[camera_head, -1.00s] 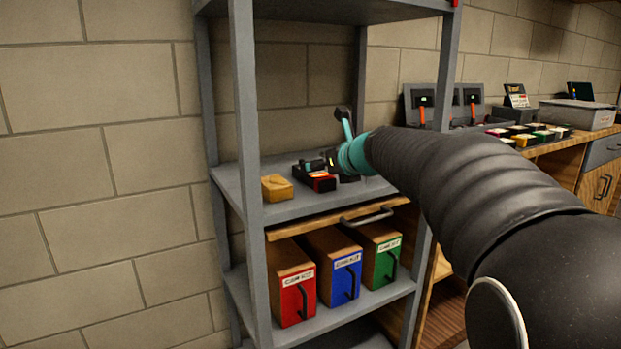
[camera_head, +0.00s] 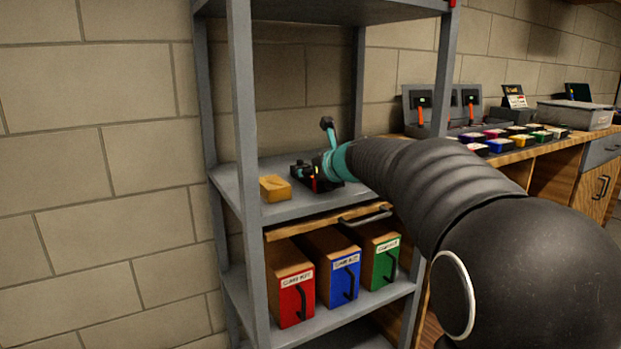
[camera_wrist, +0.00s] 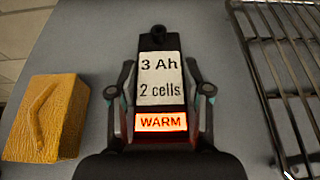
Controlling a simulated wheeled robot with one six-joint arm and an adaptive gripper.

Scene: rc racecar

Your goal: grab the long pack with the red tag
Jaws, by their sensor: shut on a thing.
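The long pack (camera_wrist: 159,72) is dark with a white label reading "3 Ah 2 cells" and a red-orange "WARM" tag (camera_wrist: 161,122) at its near end. It lies on the grey shelf (camera_head: 285,212). My gripper (camera_wrist: 160,95) has one finger on each long side of the pack and is shut on it. In the head view my gripper (camera_head: 312,174) is at the pack, mostly covering it, with a bit of red showing. I cannot tell whether the pack is clear of the shelf.
A yellow block (camera_wrist: 46,117) lies left of the pack; it also shows in the head view (camera_head: 275,188). A wire rack (camera_wrist: 280,75) is close on the right. Red (camera_head: 292,295), blue (camera_head: 345,280) and green (camera_head: 384,262) boxes stand on the shelf below. Shelf posts (camera_head: 246,150) flank my arm.

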